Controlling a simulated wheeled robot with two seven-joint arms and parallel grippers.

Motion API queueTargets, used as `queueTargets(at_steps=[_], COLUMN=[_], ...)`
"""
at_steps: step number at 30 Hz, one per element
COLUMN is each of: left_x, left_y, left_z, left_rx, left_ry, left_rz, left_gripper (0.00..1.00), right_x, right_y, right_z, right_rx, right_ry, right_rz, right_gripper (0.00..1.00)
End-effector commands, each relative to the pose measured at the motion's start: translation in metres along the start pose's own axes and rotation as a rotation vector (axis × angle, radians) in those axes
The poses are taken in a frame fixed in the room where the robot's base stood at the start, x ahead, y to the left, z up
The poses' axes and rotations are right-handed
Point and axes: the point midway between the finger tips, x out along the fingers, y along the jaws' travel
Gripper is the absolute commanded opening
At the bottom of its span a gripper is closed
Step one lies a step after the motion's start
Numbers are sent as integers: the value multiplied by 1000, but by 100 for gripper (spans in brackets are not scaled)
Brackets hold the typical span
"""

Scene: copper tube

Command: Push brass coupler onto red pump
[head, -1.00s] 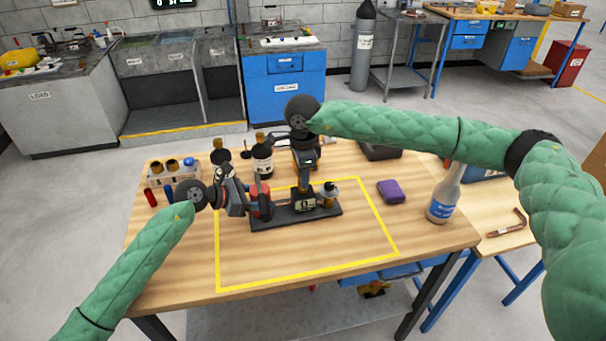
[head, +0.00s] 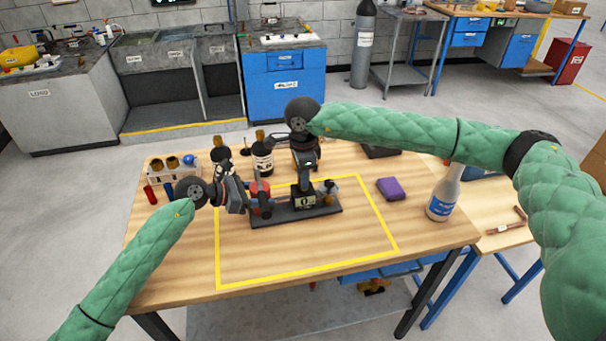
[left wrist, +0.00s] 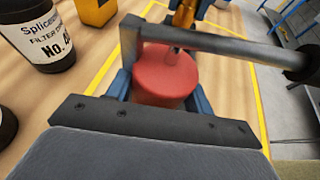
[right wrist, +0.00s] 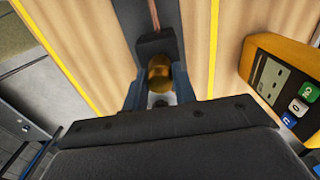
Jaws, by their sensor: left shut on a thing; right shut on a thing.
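The red pump (head: 260,198) stands at the left end of a dark base plate (head: 268,218). My left gripper (head: 256,203) is shut around its red body. In the left wrist view the pump (left wrist: 163,75) sits between the blue fingers, with a grey bar (left wrist: 220,42) crossing above it. My right gripper (head: 318,190) is over the right part of the plate. In the right wrist view its blue fingers are shut on the brass coupler (right wrist: 160,72). A dark block (right wrist: 157,43) with a thin copper-coloured tube lies right beyond the coupler. I cannot tell whether coupler and pump touch.
Dark bottles (head: 263,155) and a rack (head: 173,170) stand behind at the left. A yellow meter (right wrist: 280,85) lies beside my right gripper. A purple block (head: 391,189) and a spray bottle (head: 442,195) are at the right. The front of the yellow-outlined area is clear.

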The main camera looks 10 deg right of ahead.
Motion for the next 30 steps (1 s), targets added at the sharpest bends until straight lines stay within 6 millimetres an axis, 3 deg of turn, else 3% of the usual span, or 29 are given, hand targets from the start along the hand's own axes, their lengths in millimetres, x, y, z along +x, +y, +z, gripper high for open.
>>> queueTargets(at_steps=[1, 2, 5, 17, 30], left_x=[-1, -1, -1, -1, -1], left_y=[1, 1, 1, 1, 1], left_z=[0, 0, 0, 0, 0], left_rx=[1, 1, 1, 1, 1], left_ry=[0, 0, 0, 0, 0], left_rz=[2, 2, 2, 2, 2], left_gripper=[11, 11, 11, 11, 11], right_x=[1, 1, 1, -6, -81], right_y=[0, 0, 0, -1, -1], right_z=[0, 0, 0, 0, 0], right_rx=[0, 0, 0, 0, 0], right_ry=[0, 0, 0, -1, 0], right_rz=[0, 0, 0, -2, -3], right_gripper=[3, 33, 52, 52, 52])
